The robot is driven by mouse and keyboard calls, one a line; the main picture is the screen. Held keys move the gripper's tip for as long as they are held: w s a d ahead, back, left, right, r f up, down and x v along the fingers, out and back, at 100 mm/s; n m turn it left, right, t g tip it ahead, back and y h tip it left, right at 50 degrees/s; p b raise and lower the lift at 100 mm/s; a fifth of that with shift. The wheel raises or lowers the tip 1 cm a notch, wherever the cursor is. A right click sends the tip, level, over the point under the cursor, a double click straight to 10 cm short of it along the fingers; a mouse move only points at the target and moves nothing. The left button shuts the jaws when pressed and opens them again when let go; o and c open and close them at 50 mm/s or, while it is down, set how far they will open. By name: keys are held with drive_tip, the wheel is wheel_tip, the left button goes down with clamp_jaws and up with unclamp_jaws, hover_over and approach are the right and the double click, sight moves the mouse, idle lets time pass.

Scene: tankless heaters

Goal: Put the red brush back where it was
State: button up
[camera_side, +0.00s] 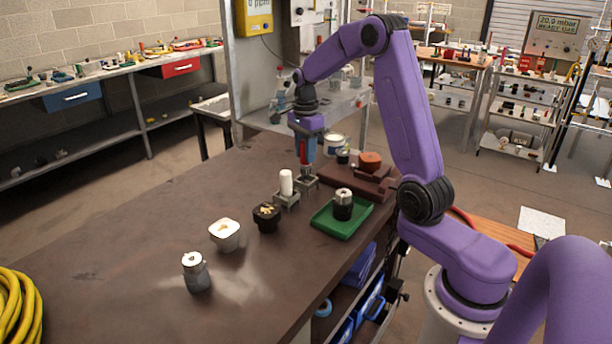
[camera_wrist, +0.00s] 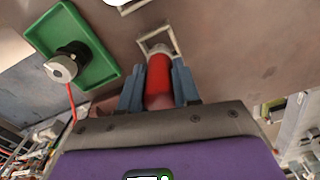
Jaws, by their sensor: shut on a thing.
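My gripper (camera_side: 304,158) points straight down over the far part of the brown table and is shut on the red brush. The red brush (camera_wrist: 159,74) sits upright between the two blue-grey fingers in the wrist view; only a little red (camera_side: 303,152) shows in the side view. Its lower end is at a small square holder (camera_side: 311,183), which also shows in the wrist view (camera_wrist: 172,38). The brush end overlaps the holder's opening; I cannot tell how deep it sits. A white brush or cylinder (camera_side: 286,182) stands in a like holder beside it.
A green tray (camera_side: 325,222) with a black and silver jar (camera_side: 343,204) lies close to the right. Brown blocks with an orange-red piece (camera_side: 370,160) and a can (camera_side: 334,144) stand behind. A black pot (camera_side: 266,218), white container (camera_side: 225,235) and grey jar (camera_side: 196,275) stand nearer.

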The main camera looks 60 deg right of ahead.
sight(306, 167)
drive_tip(key=shift+f, duration=2.6)
drive_tip(key=shift+f, duration=0.1)
drive_tip(key=o, duration=1.1)
drive_tip(key=shift+c, duration=0.2)
